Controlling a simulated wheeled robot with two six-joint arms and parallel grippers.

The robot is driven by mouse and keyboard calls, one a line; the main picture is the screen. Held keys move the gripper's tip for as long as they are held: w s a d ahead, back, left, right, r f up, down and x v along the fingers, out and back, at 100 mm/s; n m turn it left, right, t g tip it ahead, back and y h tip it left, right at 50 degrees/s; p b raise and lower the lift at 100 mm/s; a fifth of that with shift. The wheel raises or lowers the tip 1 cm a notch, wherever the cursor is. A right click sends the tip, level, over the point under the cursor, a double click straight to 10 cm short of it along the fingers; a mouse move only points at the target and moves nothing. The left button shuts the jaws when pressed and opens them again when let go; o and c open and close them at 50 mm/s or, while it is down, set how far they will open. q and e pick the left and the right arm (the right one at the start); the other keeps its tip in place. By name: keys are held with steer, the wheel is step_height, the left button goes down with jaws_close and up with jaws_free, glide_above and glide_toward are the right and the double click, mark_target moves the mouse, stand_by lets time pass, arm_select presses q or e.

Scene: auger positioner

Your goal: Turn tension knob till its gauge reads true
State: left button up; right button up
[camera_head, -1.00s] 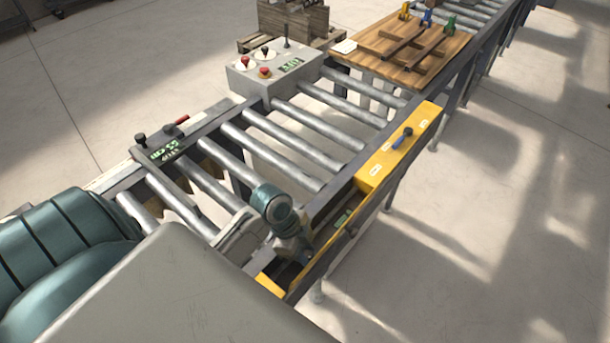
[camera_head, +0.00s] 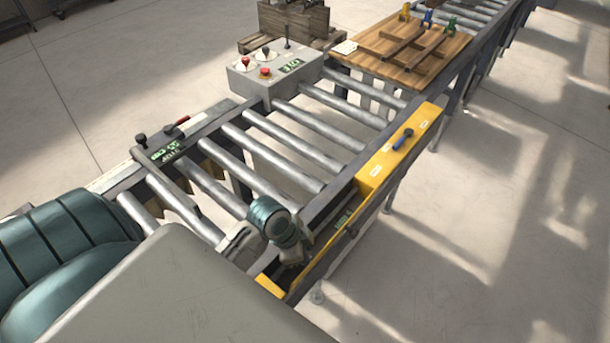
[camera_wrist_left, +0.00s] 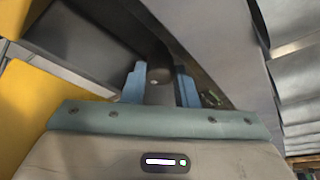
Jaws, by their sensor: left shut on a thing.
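My left gripper (camera_head: 294,262) reaches down into the near end of the yellow-edged side channel of the conveyor; its fingertips are hardly visible in the head view. In the left wrist view my gripper (camera_wrist_left: 160,88) has its blue fingers shut on a dark rounded knob (camera_wrist_left: 160,73) with a pale dot, which I take for the tension knob. A small green-lit display (camera_head: 343,220), perhaps its gauge, sits in the channel just beyond the gripper; its reading is too small to tell. My right gripper is not in view.
A grey control box (camera_head: 275,72) with red buttons is across the rollers. Another green display (camera_head: 168,149) is at left. A wooden pallet (camera_head: 400,50) with coloured clamps lies at the back.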

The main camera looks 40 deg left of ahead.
arm_select(q)
steer(key=shift+w+r, duration=0.1)
steer(key=o, duration=1)
steer(key=shift+a, duration=0.1)
steer(key=shift+f, duration=0.2)
steer(key=shift+m, duration=0.3)
